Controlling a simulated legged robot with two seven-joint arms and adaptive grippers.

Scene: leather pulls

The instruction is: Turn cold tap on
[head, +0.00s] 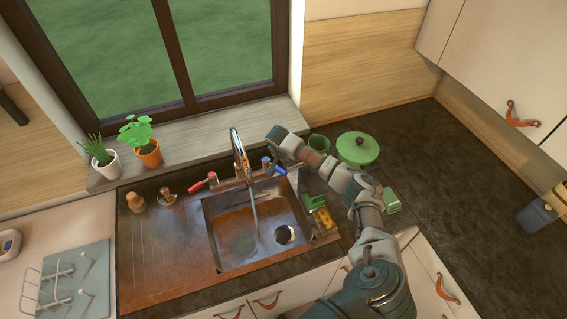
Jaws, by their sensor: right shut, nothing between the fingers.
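The metal tap (238,150) stands behind the sink (212,232), its spout arching over the basin. A thin pale streak like running water drops from the spout into the basin. The blue-marked cold handle (279,170) is on the tap's right side. The red-marked hot handle (196,187) is on its left, pointing out to the left. My right gripper (274,134) is shut and empty, just above and behind the blue handle in the picture. Whether it touches the handle I cannot tell. My left gripper is not in view.
A green cup (319,143) and green lidded pot (358,149) stand right of my right gripper. A sponge (323,218) lies at the sink's right edge. Potted plants (148,155) are on the windowsill. A dish rack (70,280) is at lower left.

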